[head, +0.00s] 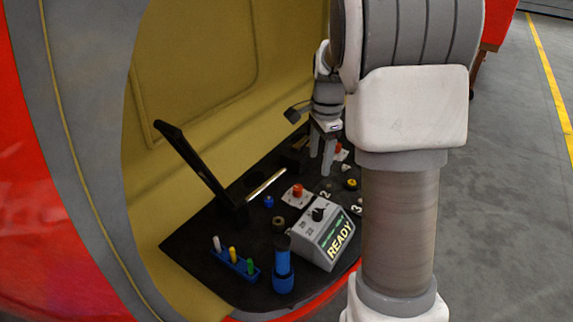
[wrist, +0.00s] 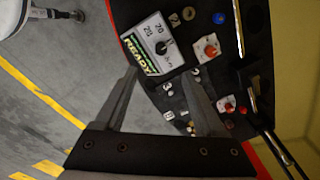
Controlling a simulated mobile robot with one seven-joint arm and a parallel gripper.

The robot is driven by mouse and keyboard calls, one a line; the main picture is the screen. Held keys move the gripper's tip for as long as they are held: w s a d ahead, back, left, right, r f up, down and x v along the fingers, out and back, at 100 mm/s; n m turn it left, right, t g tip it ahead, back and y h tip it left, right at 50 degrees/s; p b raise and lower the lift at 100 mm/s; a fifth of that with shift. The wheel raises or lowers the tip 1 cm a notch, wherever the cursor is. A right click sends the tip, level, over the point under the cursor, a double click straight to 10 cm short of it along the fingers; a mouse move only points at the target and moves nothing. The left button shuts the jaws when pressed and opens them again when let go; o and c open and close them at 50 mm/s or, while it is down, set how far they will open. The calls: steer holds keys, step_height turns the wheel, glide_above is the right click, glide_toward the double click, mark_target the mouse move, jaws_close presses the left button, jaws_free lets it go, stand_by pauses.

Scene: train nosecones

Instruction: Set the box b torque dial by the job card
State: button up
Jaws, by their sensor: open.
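A grey box (head: 323,240) with a black torque dial (head: 318,213) stands on the black tray near its front edge. Its display reads READY. The same box (wrist: 153,45) and dial (wrist: 165,47) show at the top of the wrist view, with numbers beside the dial. I cannot make out a letter b on it. My gripper (head: 321,160) is open and empty, above the tray behind the box. In the wrist view, my gripper (wrist: 159,74) has its fingers apart, pointing towards the box. I cannot make out a job card.
The black tray (head: 190,243) also carries a blue torch (head: 283,268), a blue rack of coloured pegs (head: 235,262), a red button (head: 297,190) and several small parts. A slanted black panel (head: 190,160) rises at the left. Yellow wall panels stand behind.

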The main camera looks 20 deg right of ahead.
steer(key=m, duration=0.2)
glide_above(318, 212)
step_height(318, 212, down, 4)
steer(key=shift+g, duration=0.3)
step_height(318, 212, down, 18)
steer(key=b, duration=0.3)
steer(key=shift+s+r, duration=0.1)
steer(key=shift+r, duration=0.1)
steer(key=shift+c, duration=0.4)
jaws_close()
